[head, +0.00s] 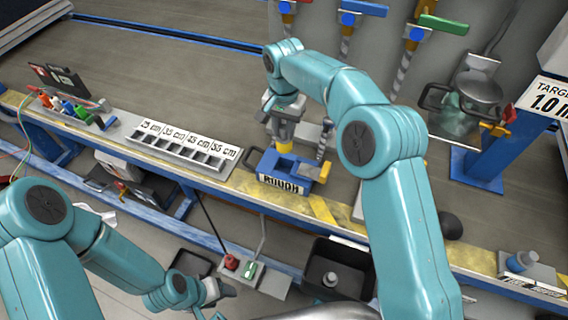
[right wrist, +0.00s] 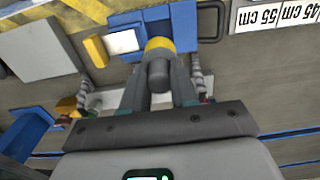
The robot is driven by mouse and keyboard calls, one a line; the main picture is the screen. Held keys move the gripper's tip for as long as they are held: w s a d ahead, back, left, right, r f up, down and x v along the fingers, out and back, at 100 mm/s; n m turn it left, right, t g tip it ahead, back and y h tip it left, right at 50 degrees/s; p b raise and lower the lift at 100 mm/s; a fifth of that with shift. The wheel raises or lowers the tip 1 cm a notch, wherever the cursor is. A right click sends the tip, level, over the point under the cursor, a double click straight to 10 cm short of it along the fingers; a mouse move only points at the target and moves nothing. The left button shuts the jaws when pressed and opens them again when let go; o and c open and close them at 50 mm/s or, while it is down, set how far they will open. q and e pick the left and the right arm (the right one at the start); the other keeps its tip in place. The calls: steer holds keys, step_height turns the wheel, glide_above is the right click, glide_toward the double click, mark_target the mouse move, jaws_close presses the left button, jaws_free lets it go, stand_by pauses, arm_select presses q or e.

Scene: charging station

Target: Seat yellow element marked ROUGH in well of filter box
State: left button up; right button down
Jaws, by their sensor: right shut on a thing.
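The blue filter box (head: 268,166) stands on the bench's front edge, with a ROUGH label on its front. My right gripper (head: 283,122) is shut on the yellow element (head: 284,146), upright at the box's back edge in the head view. In the right wrist view, my right gripper (right wrist: 162,88) grips the element's dark grip, with its yellow part (right wrist: 159,44) beyond, beside the blue box (right wrist: 139,20). I cannot tell whether it touches the box. No mark shows on the element. My left gripper (head: 212,291) is low in front of the bench; its jaws are unclear.
A grey slotted rack (head: 180,143) with cm labels stands left of the box. Coloured plugs (head: 68,108) sit farther left. A blue post (head: 485,150) with a target sign stands right. A black bin (head: 335,268) is below the bench. Bare bench lies behind the rack.

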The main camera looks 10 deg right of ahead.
step_height(320, 180, down, 13)
steer(key=shift+r+b, duration=0.1)
steer(key=shift+b, duration=0.85)
steer(key=c, duration=0.9)
jaws_free()
steer(key=shift+f, duration=0.2)
steer(key=shift+r, duration=0.35)
step_height(320, 180, up, 12)
steer(key=shift+f+p, duration=0.15)
steer(key=shift+p, duration=1.05)
